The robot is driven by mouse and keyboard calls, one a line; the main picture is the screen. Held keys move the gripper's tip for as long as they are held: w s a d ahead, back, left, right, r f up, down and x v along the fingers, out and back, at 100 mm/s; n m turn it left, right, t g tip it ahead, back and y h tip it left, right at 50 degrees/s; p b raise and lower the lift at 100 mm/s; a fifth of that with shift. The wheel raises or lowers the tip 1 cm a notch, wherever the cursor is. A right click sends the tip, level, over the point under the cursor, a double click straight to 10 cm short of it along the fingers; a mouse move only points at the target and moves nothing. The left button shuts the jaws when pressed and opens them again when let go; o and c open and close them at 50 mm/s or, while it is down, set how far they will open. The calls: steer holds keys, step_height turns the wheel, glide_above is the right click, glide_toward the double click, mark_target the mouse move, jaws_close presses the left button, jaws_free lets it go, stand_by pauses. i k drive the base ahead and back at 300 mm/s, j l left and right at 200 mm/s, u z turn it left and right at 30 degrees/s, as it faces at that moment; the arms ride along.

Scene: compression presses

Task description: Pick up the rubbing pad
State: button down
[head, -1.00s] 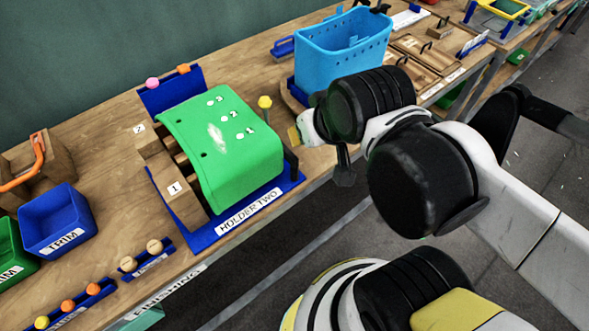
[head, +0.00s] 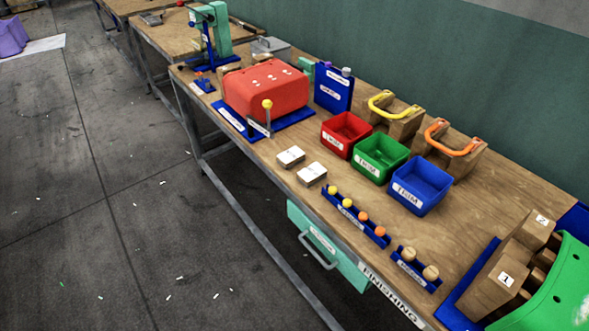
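Two small tan blocks with white labelled tops lie flat near the front edge of the wooden bench in the head view. The left block (head: 290,157) and the right block (head: 312,174) sit close together with a small gap. They may be rubbing pads, but their labels are too small to read. My gripper is not in view, and nothing of my arm shows.
A red part on a blue holder (head: 265,90) stands behind left. Red (head: 346,134), green (head: 381,158) and blue (head: 421,185) bins stand right. A blue rack (head: 355,216) holds coloured knobs. The green part (head: 560,290) is at lower right.

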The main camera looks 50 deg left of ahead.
mark_target(289, 158)
steer(key=u, duration=1.9)
steer(key=z, duration=1.5)
steer(key=u, duration=1.5)
steer(key=i+j+z, duration=0.1)
steer(key=i+j, duration=0.35)
steer(key=i+j+z, duration=0.1)
steer(key=i+j, duration=0.35)
steer(key=i+j+z, duration=0.1)
steer(key=i+j, duration=0.3)
steer(key=j, duration=0.15)
steer(key=i+j+z, duration=0.1)
steer(key=i+j, duration=0.3)
steer(key=j, duration=0.15)
